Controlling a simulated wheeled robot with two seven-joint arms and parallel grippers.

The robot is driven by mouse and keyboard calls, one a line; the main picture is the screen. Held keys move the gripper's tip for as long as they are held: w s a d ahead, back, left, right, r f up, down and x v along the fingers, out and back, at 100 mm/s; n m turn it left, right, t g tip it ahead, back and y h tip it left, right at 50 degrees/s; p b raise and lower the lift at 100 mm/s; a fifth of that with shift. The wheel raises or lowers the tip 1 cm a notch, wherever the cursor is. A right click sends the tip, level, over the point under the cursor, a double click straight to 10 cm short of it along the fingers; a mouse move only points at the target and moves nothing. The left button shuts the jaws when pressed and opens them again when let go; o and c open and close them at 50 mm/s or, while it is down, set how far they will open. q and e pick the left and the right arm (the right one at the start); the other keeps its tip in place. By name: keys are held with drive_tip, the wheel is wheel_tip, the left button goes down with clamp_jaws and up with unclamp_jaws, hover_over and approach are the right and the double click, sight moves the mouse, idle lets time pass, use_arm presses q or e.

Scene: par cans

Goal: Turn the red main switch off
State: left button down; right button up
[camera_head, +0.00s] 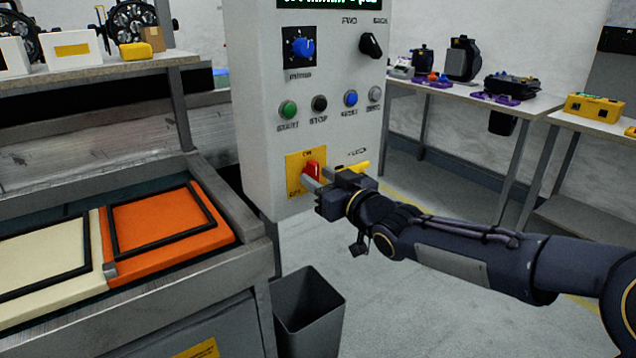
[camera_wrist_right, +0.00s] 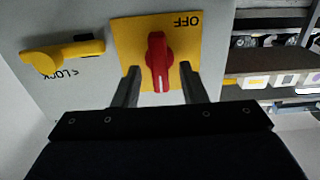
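The red main switch (camera_head: 312,169) sits on a yellow plate (camera_head: 292,160) low on the grey control cabinet. Its handle stands upright in line with the upper label, which seems to read ON; OFF is at the plate's lower left. My right gripper (camera_head: 318,183) is at the switch. In the right wrist view, upside down, the red switch (camera_wrist_right: 158,62) lies between the two spread fingers of my right gripper (camera_wrist_right: 160,82), with yellow plate showing on both sides. A pale mark shows at the handle's lower end there. My left gripper is out of view.
A yellow lock lever (camera_wrist_right: 62,55) sits beside the switch plate, close to the gripper. Above are several push buttons (camera_head: 319,103) and a blue knob (camera_head: 302,47). A dark bin (camera_head: 308,310) stands below. A bench with an orange panel (camera_head: 165,235) is at left.

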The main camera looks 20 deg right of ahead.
drive_tip(key=shift+w+a, duration=0.2)
drive_tip(key=shift+w, duration=0.35)
clamp_jaws()
